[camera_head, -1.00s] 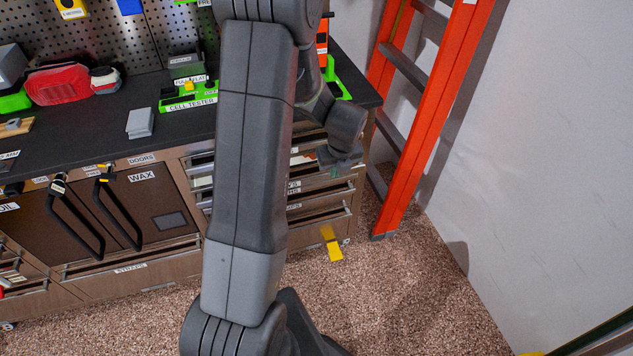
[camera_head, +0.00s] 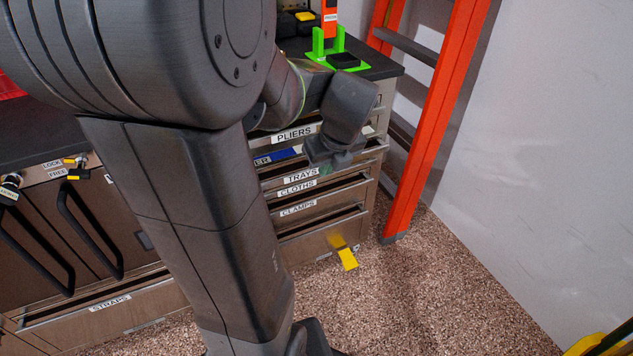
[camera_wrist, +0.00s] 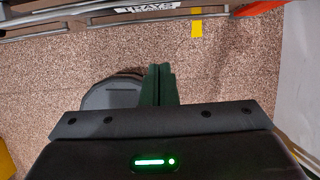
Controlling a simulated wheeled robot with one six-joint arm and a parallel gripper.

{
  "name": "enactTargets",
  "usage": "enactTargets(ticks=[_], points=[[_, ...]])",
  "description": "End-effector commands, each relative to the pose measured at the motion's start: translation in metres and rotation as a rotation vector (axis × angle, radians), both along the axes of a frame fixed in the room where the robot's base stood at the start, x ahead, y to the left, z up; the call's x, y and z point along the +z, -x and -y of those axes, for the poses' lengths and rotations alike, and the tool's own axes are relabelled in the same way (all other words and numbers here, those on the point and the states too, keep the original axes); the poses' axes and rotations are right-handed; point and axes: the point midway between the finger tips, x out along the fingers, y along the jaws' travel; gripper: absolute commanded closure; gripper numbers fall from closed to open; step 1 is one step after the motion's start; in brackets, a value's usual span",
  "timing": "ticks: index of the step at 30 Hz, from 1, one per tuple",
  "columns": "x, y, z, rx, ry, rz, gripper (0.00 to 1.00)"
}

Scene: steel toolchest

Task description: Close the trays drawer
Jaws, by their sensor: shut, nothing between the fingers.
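The trays drawer (camera_head: 301,176) is a steel front with a white TRAYS label, in the right-hand drawer stack. Its front seems to stand out, with a blue item showing behind its upper edge; how far out is hard to tell. My gripper (camera_head: 327,150) is over the right part of this front in the head view, partly hidden by my wrist. In the wrist view my gripper's fingers (camera_wrist: 160,72) are together and empty, below the label (camera_wrist: 147,8) at the top edge. A strip of floor shows between fingertips and drawer. I cannot tell any contact in the head view.
The pliers drawer (camera_head: 294,134) is above; the cloths (camera_head: 297,189) and clamps (camera_head: 299,209) drawers are below. An orange ladder (camera_head: 428,130) stands close on the right. A yellow piece (camera_head: 347,259) is at the stack's foot. Carpet in front is clear.

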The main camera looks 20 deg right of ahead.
Motion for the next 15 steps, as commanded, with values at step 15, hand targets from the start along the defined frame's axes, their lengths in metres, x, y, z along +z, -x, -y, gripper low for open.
enactTargets(ticks=[15], points=[[-0.089, -0.033, -0.003, 0.001, -0.003, -0.003, 1.0]])
